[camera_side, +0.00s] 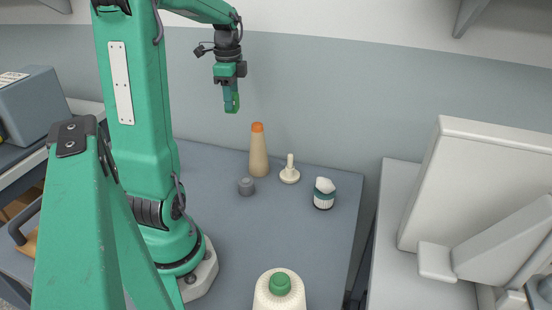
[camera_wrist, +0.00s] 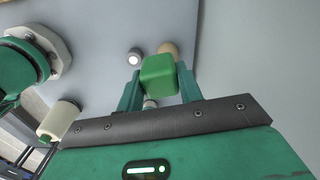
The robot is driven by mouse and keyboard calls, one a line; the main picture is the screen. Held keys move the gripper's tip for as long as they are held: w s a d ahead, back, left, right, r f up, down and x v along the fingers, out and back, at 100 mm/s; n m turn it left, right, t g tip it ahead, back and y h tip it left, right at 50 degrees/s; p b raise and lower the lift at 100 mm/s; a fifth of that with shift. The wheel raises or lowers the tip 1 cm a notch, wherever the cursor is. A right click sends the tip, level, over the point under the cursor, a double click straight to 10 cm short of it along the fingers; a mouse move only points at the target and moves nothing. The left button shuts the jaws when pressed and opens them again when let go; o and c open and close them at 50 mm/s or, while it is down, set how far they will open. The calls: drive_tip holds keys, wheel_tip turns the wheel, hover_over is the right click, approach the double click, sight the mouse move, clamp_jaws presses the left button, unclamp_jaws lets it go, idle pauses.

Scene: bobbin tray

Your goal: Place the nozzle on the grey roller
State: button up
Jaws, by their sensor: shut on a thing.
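My gripper (camera_side: 232,104) hangs high above the table, pointing down. It is shut on a bright green block-shaped piece, which I take to be the nozzle (camera_wrist: 159,76). The piece shows between the two fingers in the wrist view, and only as a small green patch in the side view. The grey roller (camera_side: 246,186) is a short cylinder standing on the table, well below my gripper and apart from the held piece. In the wrist view the roller (camera_wrist: 134,57) shows a pale centre, just left of the held piece.
A tan bottle with an orange top (camera_side: 258,152) stands behind the roller. A large cream spool with a green top (camera_side: 268,298) is at the front. The table between is clear.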

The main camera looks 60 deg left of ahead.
drive_tip(key=d+m, duration=0.2)
drive_tip(key=d, duration=2)
drive_tip(key=shift+f, duration=2.8)
drive_tip(key=shift+a, duration=0.15)
hover_over(246, 181)
wheel_tip(246, 181, down, 7)
drive_tip(key=shift+a, duration=0.1)
drive_tip(key=shift+f, duration=2)
drive_tip(key=shift+f, duration=0.1)
